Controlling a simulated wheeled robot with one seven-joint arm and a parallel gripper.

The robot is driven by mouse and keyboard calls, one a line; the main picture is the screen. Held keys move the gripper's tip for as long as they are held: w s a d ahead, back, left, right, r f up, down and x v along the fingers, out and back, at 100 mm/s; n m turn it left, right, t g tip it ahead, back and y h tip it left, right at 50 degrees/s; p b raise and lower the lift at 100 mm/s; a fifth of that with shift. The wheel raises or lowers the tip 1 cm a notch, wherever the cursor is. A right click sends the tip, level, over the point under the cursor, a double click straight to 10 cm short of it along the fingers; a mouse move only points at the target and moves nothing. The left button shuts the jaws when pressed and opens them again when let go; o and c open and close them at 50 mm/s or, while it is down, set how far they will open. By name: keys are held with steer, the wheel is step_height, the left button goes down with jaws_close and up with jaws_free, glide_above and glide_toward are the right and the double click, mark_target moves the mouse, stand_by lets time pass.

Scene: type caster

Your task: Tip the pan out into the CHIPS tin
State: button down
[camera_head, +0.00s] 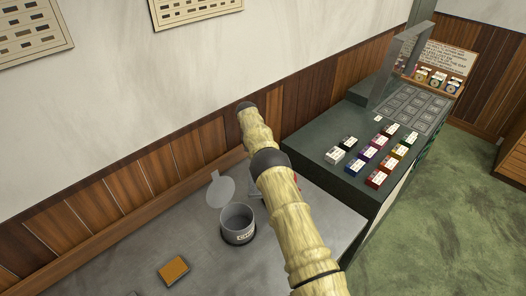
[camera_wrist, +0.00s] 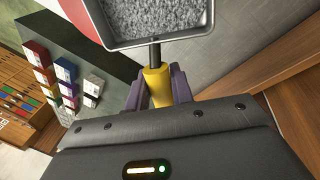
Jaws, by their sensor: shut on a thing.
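The CHIPS tin (camera_head: 238,228) is a grey round can on the metal table, with its lid (camera_head: 220,190) hinged open towards the back left. Its label is partly readable. In the wrist view, the pan (camera_wrist: 108,41) is a metal rectangular tray full of grey chips (camera_wrist: 165,16). My gripper (camera_wrist: 160,90) is shut on the pan's yellow handle (camera_wrist: 157,86). The chips lie inside the pan's rim. In the head view my arm hides the gripper and most of the pan. The tin is just left of my arm there.
An orange-topped block (camera_head: 173,269) lies on the grey table (camera_head: 110,255) at the front left. A dark green cabinet (camera_head: 315,150) on the right bears several coloured boxes (camera_head: 377,155). A wood-panelled wall (camera_head: 110,195) runs behind the table.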

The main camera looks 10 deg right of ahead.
steer(key=shift+s+r, duration=0.1)
steer(key=shift+s, duration=0.2)
steer(key=shift+a+r+p, duration=0.1)
steer(key=shift+a+p, duration=0.2)
steer(key=shift+p, duration=0.05)
steer(key=shift+s+a+r+h+p, duration=0.1)
steer(key=shift+r+h+p, duration=0.25)
steer(key=shift+p, duration=0.25)
steer(key=shift+r+t, duration=0.1)
steer(key=shift+t, duration=0.2)
